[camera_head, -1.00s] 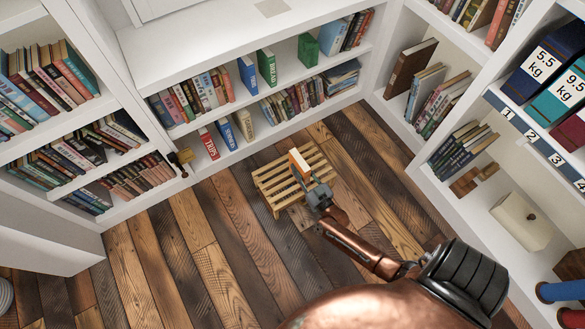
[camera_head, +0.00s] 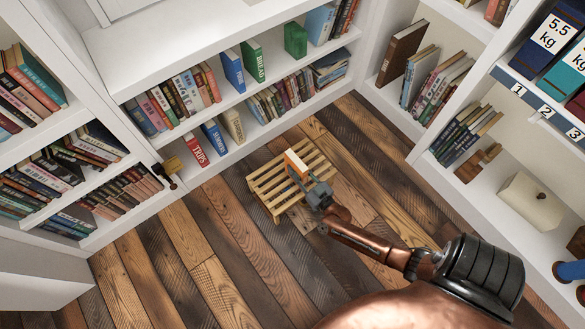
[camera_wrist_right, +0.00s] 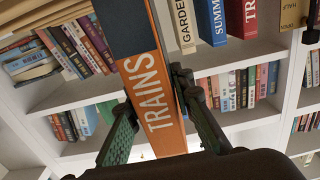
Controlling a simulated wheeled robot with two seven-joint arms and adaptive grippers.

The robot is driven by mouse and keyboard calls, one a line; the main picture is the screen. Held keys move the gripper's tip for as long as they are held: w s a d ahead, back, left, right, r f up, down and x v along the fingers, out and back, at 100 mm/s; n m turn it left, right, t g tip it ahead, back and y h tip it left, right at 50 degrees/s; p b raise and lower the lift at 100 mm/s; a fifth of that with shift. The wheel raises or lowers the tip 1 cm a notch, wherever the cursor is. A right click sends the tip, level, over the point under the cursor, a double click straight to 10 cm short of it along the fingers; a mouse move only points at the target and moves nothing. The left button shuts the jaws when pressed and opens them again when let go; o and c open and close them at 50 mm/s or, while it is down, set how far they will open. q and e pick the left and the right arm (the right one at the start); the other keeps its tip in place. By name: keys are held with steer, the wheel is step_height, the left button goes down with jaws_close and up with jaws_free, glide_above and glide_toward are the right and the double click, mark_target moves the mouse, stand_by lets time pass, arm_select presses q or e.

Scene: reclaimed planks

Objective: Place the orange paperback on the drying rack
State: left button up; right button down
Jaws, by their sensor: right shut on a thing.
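The orange paperback (camera_head: 296,161) shows its orange spine, lettered TRAINS, in the right wrist view (camera_wrist_right: 158,95). It also has a dark blue part at the top there. My right gripper (camera_head: 305,179) is shut on it, with one finger on each side. The drying rack (camera_head: 262,187) is a low, pale wooden slatted stand on the floor. In the head view the book and gripper overlap the rack's middle. I cannot tell whether the book touches the slats or is held above them. My left gripper is not in view.
White bookcases with books stand behind the rack (camera_head: 180,140), at left and at right. A cream box (camera_head: 530,203) sits on a right-hand lower shelf. A small brown-and-yellow object (camera_head: 172,168) is by the left shelf corner. The plank floor (camera_head: 210,240) around the rack is clear.

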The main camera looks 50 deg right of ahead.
steer(key=shift+w+r, duration=0.1)
steer(key=shift+r, duration=0.05)
steer(key=c, duration=2.2)
jaws_free()
steer(key=shift+f, duration=0.25)
steer(key=o, duration=0.5)
